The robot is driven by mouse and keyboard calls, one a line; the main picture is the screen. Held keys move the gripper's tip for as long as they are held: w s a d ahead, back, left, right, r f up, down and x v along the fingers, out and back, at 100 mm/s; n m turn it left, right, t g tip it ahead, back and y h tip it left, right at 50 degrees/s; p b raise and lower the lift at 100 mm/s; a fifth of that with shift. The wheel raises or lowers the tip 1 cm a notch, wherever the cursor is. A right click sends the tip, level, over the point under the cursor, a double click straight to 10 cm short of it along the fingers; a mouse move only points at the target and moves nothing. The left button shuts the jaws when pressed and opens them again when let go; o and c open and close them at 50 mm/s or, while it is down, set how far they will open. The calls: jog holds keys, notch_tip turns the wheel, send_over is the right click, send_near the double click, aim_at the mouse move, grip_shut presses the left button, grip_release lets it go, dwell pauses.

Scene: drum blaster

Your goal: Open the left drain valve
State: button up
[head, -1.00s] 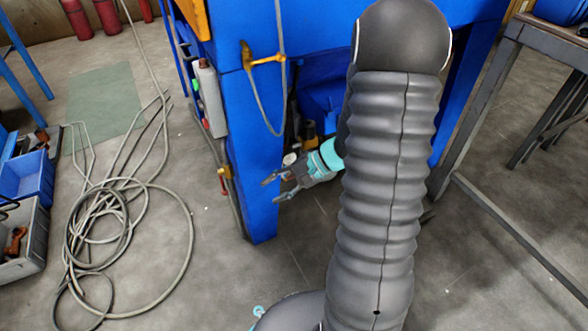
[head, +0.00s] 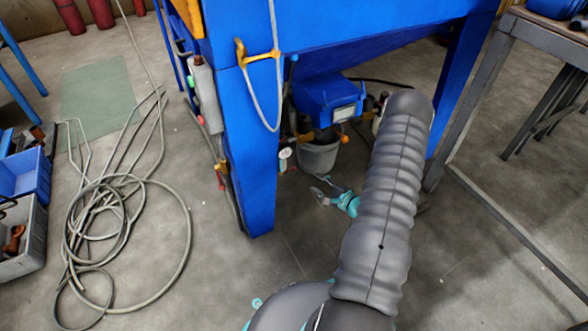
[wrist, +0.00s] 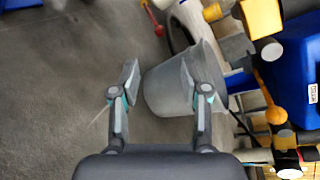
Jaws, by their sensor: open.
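My gripper (head: 322,188) is open and empty, low beneath the blue machine, beside and in front of a grey bucket. In the wrist view its two fingers (wrist: 159,78) are spread, with the bucket (wrist: 168,91) beyond and the right finger overlapping it. The bucket also shows in the head view (head: 318,156) under a blue filter unit (head: 328,98). Orange-yellow fittings (wrist: 260,17) and an orange round knob (wrist: 276,115) are at the right of the wrist view. I cannot tell which of these fittings is the left drain valve.
The blue machine leg (head: 250,165) stands left of my gripper, with a red-handled fitting (head: 219,172) on its outer side. A hose coil (head: 110,225) lies on the floor at left. A grey metal table (head: 545,35) stands at right.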

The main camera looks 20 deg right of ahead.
aim_at(294, 167)
jog(key=b+x, duration=0.1)
jog(key=x, duration=1.2)
jog(key=shift+w+a+f, duration=0.1)
jog(key=shift+w+f, duration=0.05)
jog(key=shift+w, duration=0.05)
grip_shut()
